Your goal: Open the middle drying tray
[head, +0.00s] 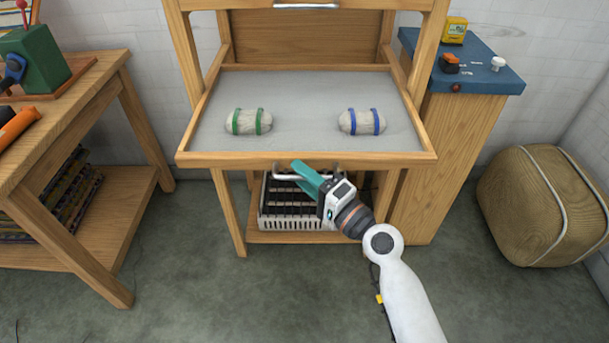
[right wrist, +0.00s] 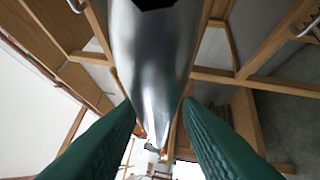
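A wooden-framed drying tray (head: 300,95) with a grey mesh bottom stands out from the wooden rack (head: 183,50), below a higher tray front with a metal handle (head: 306,5). It appears to be the middle one. Two pale skeins lie on it: one with green bands (head: 248,122), one with blue bands (head: 361,122). My right gripper (head: 300,172) is at the metal bar handle (head: 284,168) on the tray's front edge. In the right wrist view the handle (right wrist: 155,60) lies between the green fingers, which seem to touch both sides. My left gripper is out of view.
A crate (head: 290,222) sits on the rack's low shelf. A wooden bench (head: 90,85) stands left, and a blue-topped cabinet (head: 480,70) right. A tan pouf (head: 545,205) is at the far right. The floor in front is clear.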

